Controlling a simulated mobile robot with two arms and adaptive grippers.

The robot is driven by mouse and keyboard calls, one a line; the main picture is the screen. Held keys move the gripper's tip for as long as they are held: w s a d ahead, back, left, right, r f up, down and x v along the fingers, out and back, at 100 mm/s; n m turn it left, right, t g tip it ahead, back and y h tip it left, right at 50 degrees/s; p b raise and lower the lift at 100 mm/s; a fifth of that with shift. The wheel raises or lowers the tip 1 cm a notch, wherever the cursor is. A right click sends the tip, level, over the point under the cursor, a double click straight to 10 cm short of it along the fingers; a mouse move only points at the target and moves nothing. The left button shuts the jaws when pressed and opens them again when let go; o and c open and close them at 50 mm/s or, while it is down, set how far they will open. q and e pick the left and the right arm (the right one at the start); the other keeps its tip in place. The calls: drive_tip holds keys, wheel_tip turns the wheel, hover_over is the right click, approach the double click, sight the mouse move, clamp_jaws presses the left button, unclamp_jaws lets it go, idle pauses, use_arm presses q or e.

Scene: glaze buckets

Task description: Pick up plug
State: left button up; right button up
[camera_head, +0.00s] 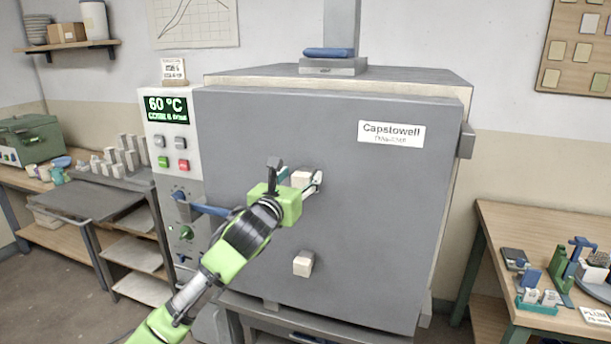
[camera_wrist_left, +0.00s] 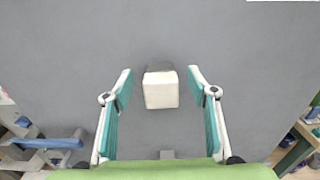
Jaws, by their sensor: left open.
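Two cream plugs stick out of the grey kiln door (camera_head: 400,230). The upper plug (camera_head: 302,179) is partly covered by my left gripper (camera_head: 300,177); the lower plug (camera_head: 303,264) stands clear below it. In the left wrist view, a cream plug (camera_wrist_left: 161,91) sits in the door face between the two teal-padded fingers of my left gripper (camera_wrist_left: 159,75). Both fingers are open, with a visible gap on each side of the plug. Its grey base meets the door. My right gripper is not in view.
A blue handle (camera_head: 211,209) reaches from the control panel (camera_head: 168,130) toward the door. A shelved cart (camera_head: 95,200) stands at left. A wooden table (camera_head: 535,225) with small tools and pots is at right. The door face around the plugs is mostly bare.

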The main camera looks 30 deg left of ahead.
use_arm(q)
drive_tip(key=shift+x, duration=1.5)
drive_tip(key=c, duration=1.3)
drive_tip(key=shift+o, duration=0.2)
drive_tip(key=b+v, duration=0.4)
drive_tip(key=v, duration=1.4)
drive_tip(key=shift+s+a, duration=0.1)
